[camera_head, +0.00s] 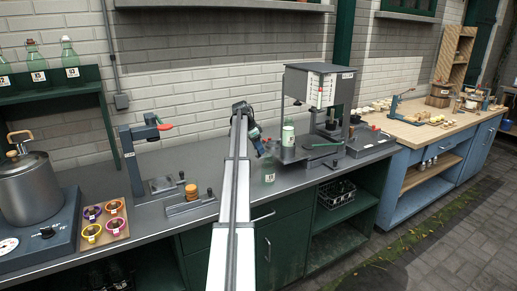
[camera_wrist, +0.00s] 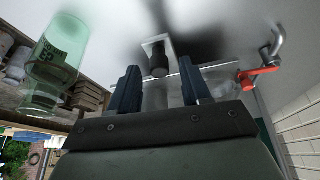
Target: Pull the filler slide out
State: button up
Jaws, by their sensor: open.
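The filler machine (camera_head: 330,88) stands at the middle of the grey counter, with a white label panel on its front. A flat grey plate (camera_head: 292,154) juts from its base and looks like the slide, though I cannot be sure. A green bottle (camera_head: 288,136) stands on the plate. My gripper (camera_head: 266,149) is close to the plate's left end. In the wrist view my gripper (camera_wrist: 160,88) is open. A dark knob on a pale bracket (camera_wrist: 158,58) appears between and beyond its fingertips. I cannot tell whether they touch it.
A green bottle (camera_wrist: 52,65) is left of my fingers in the wrist view, and a red-handled lever (camera_wrist: 258,73) is at the right. A red-handled stand (camera_head: 135,155), a cup tray (camera_head: 103,222) and a metal pot (camera_head: 27,185) occupy the counter's left.

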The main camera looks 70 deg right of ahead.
jog(key=v, duration=1.3)
jog(key=shift+r, duration=0.15)
